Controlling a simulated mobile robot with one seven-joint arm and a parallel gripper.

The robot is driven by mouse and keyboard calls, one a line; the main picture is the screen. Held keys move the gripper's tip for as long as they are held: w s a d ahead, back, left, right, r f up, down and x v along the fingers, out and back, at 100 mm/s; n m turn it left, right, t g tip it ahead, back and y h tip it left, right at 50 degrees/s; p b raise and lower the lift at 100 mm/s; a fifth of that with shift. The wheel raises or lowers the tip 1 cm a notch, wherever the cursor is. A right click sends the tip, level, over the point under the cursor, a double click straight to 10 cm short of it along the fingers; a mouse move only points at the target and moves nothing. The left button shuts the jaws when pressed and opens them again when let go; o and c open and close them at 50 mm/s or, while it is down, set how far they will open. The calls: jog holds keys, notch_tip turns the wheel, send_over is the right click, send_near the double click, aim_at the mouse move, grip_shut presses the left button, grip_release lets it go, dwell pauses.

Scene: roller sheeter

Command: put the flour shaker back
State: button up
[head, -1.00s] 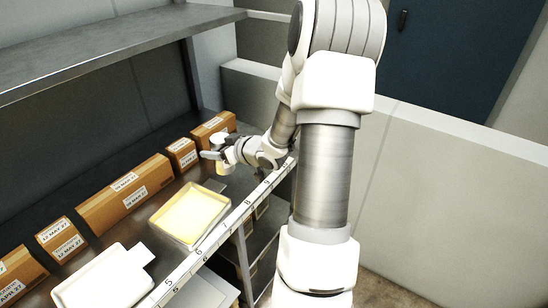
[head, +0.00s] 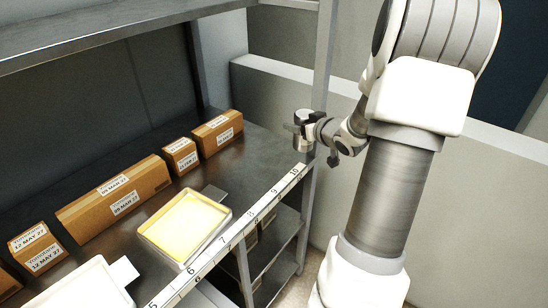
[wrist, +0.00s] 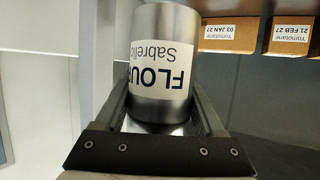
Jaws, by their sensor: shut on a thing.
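The flour shaker (wrist: 164,85) is a metal cylinder with a white label reading "FLOUR". In the wrist view it sits between the fingers of my gripper (wrist: 165,125), which is shut on it. The label's lettering shows upside down there. In the head view my gripper (head: 303,128) holds the shaker (head: 303,142) near the right end of the shelf, by its numbered front edge. The shaker appears raised, but I cannot tell exactly how far it is above the shelf surface.
The metal shelf (head: 240,170) has a numbered strip (head: 250,222) along its front. Cardboard boxes (head: 115,198) with date labels line the back. A tray with a yellow content (head: 140,236) and a white tray (head: 85,285) stand in front. The shelf's right end looks bare. A corner post (head: 322,60) rises there.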

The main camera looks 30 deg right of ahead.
jog(key=shift+w+a+f+b, duration=0.6)
jog(key=shift+w+a+f, duration=0.25)
jog(key=shift+w+f, duration=0.85)
jog(key=shift+w+a+f+b, duration=0.65)
jog(key=shift+w+a+f, duration=0.15)
jog(key=shift+w+f, duration=0.95)
jog(key=shift+w+a+f+b, duration=0.6)
jog(key=shift+w+a+f, duration=0.25)
jog(key=shift+w+f, duration=0.85)
jog(key=shift+s+f, duration=0.15)
jog(key=shift+f, duration=0.05)
jog(key=shift+f, duration=0.2)
jog(key=o, duration=1.6)
jog(key=shift+c, duration=0.2)
jog(key=shift+r, duration=0.1)
jog(key=shift+s+r, duration=0.2)
jog(key=shift+r, duration=0.05)
jog(key=p+v, duration=0.1)
jog(key=v, duration=1)
jog(key=shift+s, duration=0.3)
